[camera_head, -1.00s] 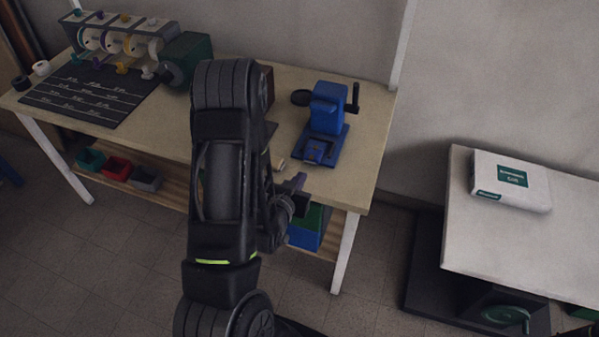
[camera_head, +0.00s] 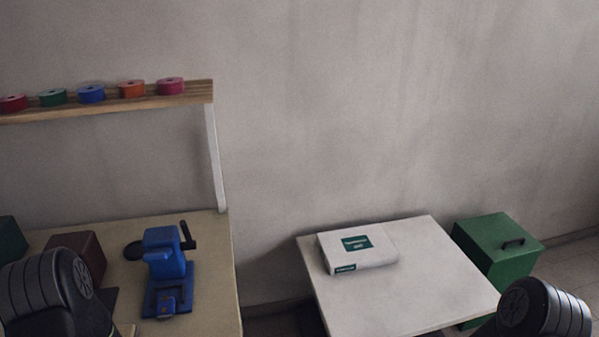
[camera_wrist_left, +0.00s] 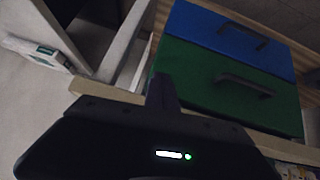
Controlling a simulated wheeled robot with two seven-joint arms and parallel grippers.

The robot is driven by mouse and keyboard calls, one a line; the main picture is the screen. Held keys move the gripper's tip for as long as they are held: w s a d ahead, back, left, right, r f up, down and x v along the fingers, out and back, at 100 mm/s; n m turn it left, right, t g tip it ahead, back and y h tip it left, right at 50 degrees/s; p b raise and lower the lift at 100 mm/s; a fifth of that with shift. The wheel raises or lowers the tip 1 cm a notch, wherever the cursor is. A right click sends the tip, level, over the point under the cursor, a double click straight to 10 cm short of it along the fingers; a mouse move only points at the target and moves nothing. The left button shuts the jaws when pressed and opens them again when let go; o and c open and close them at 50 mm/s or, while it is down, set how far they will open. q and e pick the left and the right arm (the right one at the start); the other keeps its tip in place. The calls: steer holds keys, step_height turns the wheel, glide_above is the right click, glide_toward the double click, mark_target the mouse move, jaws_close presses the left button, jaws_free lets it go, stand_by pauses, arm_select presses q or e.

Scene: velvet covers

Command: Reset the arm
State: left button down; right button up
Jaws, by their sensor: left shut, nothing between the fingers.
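My left arm (camera_head: 52,295) shows at the lower left of the head view, and its gripper is outside that view. In the left wrist view my left gripper (camera_wrist_left: 163,90) is a dark shape, its fingers together with nothing between them. It is in front of a green box (camera_wrist_left: 225,85) with a handle; I cannot tell the gap. My right arm (camera_head: 540,310) shows at the lower right of the head view, and its gripper is hidden below the frame.
A blue hand-cranked press (camera_head: 165,270) stands on the left bench (camera_head: 215,300). A white package (camera_head: 358,248) lies on the white table (camera_head: 400,295). A green box (camera_head: 497,250) stands behind its right. A shelf (camera_head: 140,103) holds coloured rolls. A blue box (camera_wrist_left: 225,38) shows in the wrist view.

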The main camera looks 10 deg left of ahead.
arm_select(q)
steer(key=s+d+f+m+g+h, duration=0.1)
steer(key=s+d, duration=0.3)
steer(key=d, duration=0.4)
steer(key=s+d+f+g+h, duration=0.3)
steer(key=s+d+f+g, duration=0.1)
steer(key=d, duration=0.5)
steer(key=s+d+f+m+g+h, duration=0.1)
steer(key=s+d+f+g+h, duration=0.1)
steer(key=s+d, duration=0.4)
steer(key=d+f+g+b, duration=0.1)
steer(key=d, duration=0.1)
steer(key=shift+s+d+m, duration=0.2)
steer(key=shift+d+m, duration=0.1)
steer(key=shift+d, duration=0.05)
steer(key=c, duration=2.1)
jaws_free()
steer(key=shift+f, duration=0.1)
steer(key=shift+c, duration=0.2)
